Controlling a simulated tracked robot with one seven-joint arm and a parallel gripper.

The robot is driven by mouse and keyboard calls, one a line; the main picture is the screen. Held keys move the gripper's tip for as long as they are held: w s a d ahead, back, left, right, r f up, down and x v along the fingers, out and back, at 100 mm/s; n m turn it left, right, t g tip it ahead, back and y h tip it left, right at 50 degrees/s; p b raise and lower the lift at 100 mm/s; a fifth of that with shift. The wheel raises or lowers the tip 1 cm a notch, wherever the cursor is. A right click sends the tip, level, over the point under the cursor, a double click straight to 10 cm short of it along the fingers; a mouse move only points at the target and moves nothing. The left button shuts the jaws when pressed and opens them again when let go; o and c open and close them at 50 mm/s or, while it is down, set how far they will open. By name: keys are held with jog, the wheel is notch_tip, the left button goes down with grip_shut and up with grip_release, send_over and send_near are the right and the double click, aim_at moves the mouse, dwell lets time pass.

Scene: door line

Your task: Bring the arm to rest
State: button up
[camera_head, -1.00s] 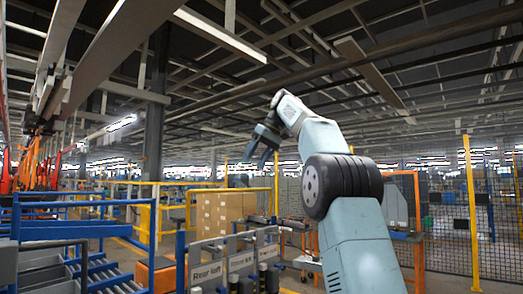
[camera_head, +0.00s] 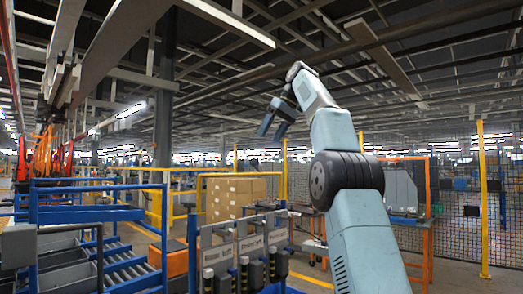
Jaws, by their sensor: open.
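My arm rises from the lower right in the head view, bends at a thick dark joint, and reaches up and to the left. My gripper (camera_head: 271,132) hangs at its end in free air, well above the rack. Its two dark fingers point down and left and stand apart, with nothing between them.
A labelled rack (camera_head: 238,255) with dark cylinders stands below the gripper. Stacked cardboard boxes (camera_head: 232,197) are behind it. A blue roller rack (camera_head: 82,240) with grey bins is at the left. An orange frame (camera_head: 428,225) and mesh fence (camera_head: 470,200) stand at the right.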

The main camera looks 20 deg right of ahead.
jog(key=s+a+f+m+h, duration=0.1)
jog(key=s+a+f, duration=0.15)
jog(key=s, duration=0.25)
jog(key=s+a+f+m+t+h, duration=0.1)
jog(key=s+f, duration=0.2)
jog(key=s, duration=0.1)
jog(key=s+a+f+m+h, duration=0.1)
jog(key=s+a+f, duration=0.15)
jog(key=s, duration=0.25)
jog(key=s+d+f+h, duration=0.1)
jog(key=s+f, duration=1.1)
jog(key=f, duration=0.3)
jog(key=s+d+f+m+t+h, duration=0.1)
jog(key=s+f, duration=1.2)
jog(key=f, duration=0.3)
jog(key=shift+s+d+m, duration=0.15)
jog(key=shift+d+m, duration=0.1)
jog(key=shift+m, duration=0.05)
